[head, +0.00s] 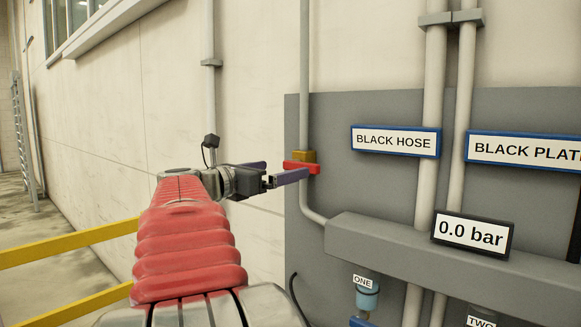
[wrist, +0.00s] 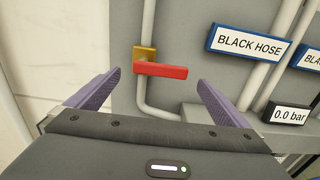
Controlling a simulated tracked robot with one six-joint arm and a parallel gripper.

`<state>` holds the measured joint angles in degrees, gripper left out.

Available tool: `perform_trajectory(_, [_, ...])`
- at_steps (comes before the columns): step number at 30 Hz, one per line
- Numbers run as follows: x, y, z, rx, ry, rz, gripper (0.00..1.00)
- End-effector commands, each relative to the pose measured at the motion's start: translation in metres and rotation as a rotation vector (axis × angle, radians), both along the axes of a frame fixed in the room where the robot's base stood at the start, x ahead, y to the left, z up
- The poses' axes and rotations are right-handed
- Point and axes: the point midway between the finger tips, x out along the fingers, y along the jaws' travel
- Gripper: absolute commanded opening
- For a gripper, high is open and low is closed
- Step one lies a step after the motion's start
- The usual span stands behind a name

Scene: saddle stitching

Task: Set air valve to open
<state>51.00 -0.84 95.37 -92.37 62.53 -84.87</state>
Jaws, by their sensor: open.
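The air valve has a brass body (head: 304,156) on a thin grey pipe and a red handle (head: 301,167). In the wrist view the red handle (wrist: 160,70) lies roughly crosswise to the pipe, reaching right from the brass body (wrist: 145,53). My gripper (head: 287,171) is open, with purple fingers. In the wrist view my gripper (wrist: 155,82) has its fingers spread to the left and right of the handle, which appears ahead of them. In the head view one finger overlaps the handle's area; I cannot tell whether they touch. A gauge display (head: 471,234) reads 0.0 bar.
The valve's pipe runs down a grey panel (head: 375,191) into a grey horizontal manifold (head: 400,255). Signs reading BLACK HOSE (head: 396,141) and BLACK PLAT... (head: 525,151) hang on the right. Yellow rails (head: 65,245) stand at left.

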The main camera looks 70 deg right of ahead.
Motion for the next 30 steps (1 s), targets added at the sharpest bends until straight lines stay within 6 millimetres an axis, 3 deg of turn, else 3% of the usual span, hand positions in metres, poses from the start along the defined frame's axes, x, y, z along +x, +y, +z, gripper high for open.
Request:
perform_trajectory(16, [-0.033, -0.074, 0.000, 0.000, 0.001, -0.002, 1.00])
perform_trajectory(30, [-0.036, -0.084, 0.000, 0.000, 0.000, 0.000, 0.99])
